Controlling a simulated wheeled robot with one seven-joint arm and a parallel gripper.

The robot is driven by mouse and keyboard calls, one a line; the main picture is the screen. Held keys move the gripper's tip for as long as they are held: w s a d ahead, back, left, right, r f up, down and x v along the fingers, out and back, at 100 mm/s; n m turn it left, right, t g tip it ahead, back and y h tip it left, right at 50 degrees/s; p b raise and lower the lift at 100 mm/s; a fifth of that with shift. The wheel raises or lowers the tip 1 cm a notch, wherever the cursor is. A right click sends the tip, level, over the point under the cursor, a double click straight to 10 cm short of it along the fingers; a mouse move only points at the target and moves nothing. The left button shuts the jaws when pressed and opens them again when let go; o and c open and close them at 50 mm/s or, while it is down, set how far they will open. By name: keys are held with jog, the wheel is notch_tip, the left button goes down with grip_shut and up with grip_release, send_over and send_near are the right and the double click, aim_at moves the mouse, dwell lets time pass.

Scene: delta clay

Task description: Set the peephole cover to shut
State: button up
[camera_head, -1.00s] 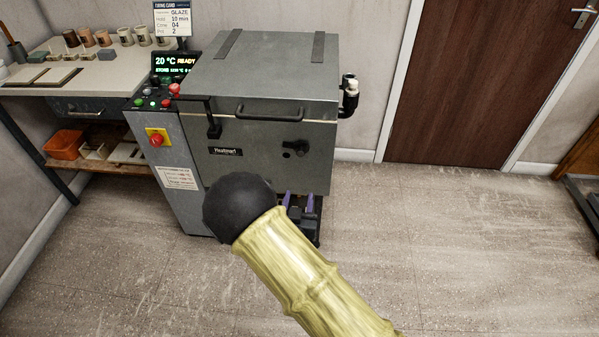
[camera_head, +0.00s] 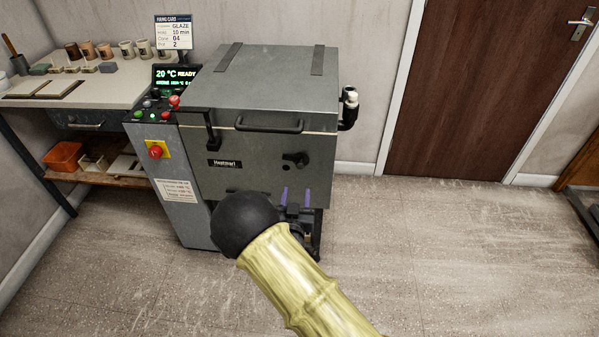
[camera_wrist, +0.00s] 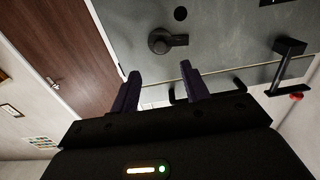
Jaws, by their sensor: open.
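The peephole cover (camera_head: 296,160) is a small black knob-like piece with a short arm on the grey kiln front, right of the nameplate. It also shows in the wrist view (camera_wrist: 168,40), with a round dark hole (camera_wrist: 180,13) apart from it, so the hole looks uncovered. My gripper (camera_head: 296,198) has its two purple fingers spread just below the cover in the head view. In the wrist view my gripper (camera_wrist: 160,72) is open and empty, with the cover beyond the fingertips. The exact gap cannot be told.
The kiln has a black lid handle (camera_head: 268,126) and a black latch (camera_head: 211,130). A control panel with a red stop knob (camera_head: 155,152) stands at its left. A shelf table (camera_head: 110,85) with pots is at far left. The floor at right is clear.

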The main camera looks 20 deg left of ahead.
aim_at(300, 167)
jog(key=b+x, duration=0.1)
jog(key=x, duration=0.9)
jog(key=shift+w+a, duration=0.1)
jog(key=shift+w, duration=0.05)
grip_shut()
